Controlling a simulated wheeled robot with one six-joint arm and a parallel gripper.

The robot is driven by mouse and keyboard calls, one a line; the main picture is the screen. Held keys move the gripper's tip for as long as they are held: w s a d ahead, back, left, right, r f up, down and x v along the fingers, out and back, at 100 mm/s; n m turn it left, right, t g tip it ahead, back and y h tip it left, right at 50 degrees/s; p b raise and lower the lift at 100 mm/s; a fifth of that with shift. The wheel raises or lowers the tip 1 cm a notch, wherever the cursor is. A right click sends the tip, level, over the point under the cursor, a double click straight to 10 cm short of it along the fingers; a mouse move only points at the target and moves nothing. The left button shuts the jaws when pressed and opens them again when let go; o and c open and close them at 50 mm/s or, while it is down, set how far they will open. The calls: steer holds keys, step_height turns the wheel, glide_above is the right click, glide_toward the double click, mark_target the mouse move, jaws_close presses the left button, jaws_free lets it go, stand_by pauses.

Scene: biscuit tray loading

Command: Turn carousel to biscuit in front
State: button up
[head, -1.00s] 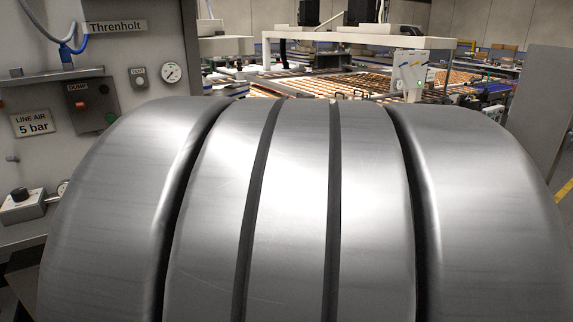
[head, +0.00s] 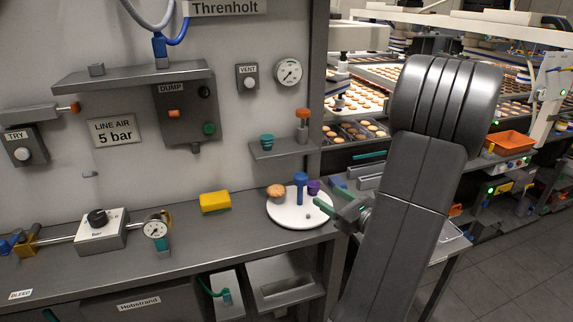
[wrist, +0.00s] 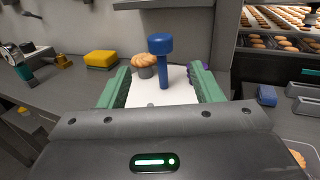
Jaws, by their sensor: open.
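The white round carousel (head: 290,219) sits on the grey bench by its right end. A blue post with a wider cap (head: 300,188) stands up from it. A golden biscuit (head: 276,191) rests on a small holder at the carousel's left side, and a purple piece (head: 314,187) is at its right. My gripper (head: 328,208) is open and empty at the carousel's right edge. In the wrist view, the green fingers (wrist: 162,80) spread to either side of the blue post (wrist: 162,66).
A yellow sponge (head: 215,202) lies on the bench left of the carousel. A small shelf (head: 283,147) holding a teal piece and an orange-topped piece is above it. A pressure gauge (head: 156,229) and regulator box (head: 99,230) stand farther left. Biscuit trays are at the back right.

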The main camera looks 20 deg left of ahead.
mark_target(297, 176)
steer(key=p+x, duration=0.3)
steer(key=x, duration=1)
steer(key=shift+w+a, duration=0.15)
steer(key=shift+a, duration=0.2)
steer(key=shift+d, duration=0.1)
jaws_close()
